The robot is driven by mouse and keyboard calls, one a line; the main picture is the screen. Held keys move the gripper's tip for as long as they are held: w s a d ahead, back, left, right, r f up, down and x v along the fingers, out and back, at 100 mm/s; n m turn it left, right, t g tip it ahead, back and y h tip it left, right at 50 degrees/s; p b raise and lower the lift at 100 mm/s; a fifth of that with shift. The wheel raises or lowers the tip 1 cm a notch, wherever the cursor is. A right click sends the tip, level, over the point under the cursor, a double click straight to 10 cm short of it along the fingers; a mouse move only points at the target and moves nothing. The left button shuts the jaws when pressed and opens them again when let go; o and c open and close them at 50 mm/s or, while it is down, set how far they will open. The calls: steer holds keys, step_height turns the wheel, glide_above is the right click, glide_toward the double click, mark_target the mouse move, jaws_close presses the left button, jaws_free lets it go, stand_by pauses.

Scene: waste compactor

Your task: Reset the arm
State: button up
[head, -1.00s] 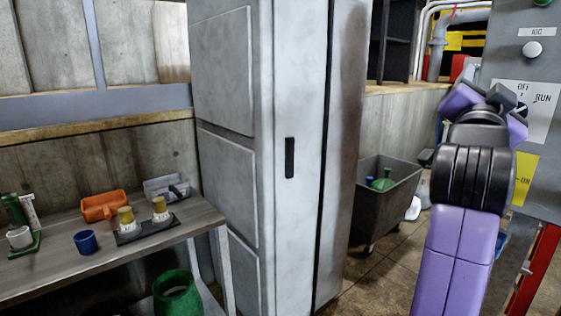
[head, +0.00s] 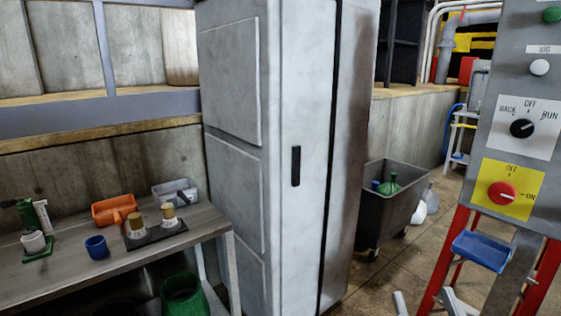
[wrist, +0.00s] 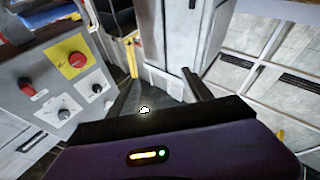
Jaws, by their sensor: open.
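My gripper (wrist: 156,84) shows in the wrist view as dark fingers spread apart with nothing between them. My arm and gripper are out of the head view. The grey control panel (head: 497,95) stands at the right of the head view. It carries a black BACK/OFF/RUN selector (head: 522,128), a red OFF/ON switch (head: 502,193) on a yellow plate, a white button (head: 540,67) and a green button (head: 553,14). The panel also shows tilted at the left of the wrist view (wrist: 42,82), apart from my gripper. The selector's exact setting is hard to tell.
A tall grey cabinet (head: 300,130) stands mid-view. A workbench (head: 60,270) at left holds an orange container (head: 114,210), a blue cup (head: 96,247) and other small items. A dark wheeled bin (head: 385,215) stands right of the cabinet. Floor shows between bin and panel.

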steer(key=s+f+g+p, duration=0.2)
steer(key=s+f, duration=0.4)
steer(key=s, duration=0.9)
steer(key=s+a+f+m+g+p, duration=0.1)
steer(key=s+f+g, duration=0.4)
steer(key=s, duration=1)
step_height(320, 180, down, 2)
steer(key=shift+s+a+p, duration=0.3)
steer(key=shift+s+p, duration=0.05)
steer(key=shift+p, duration=0.05)
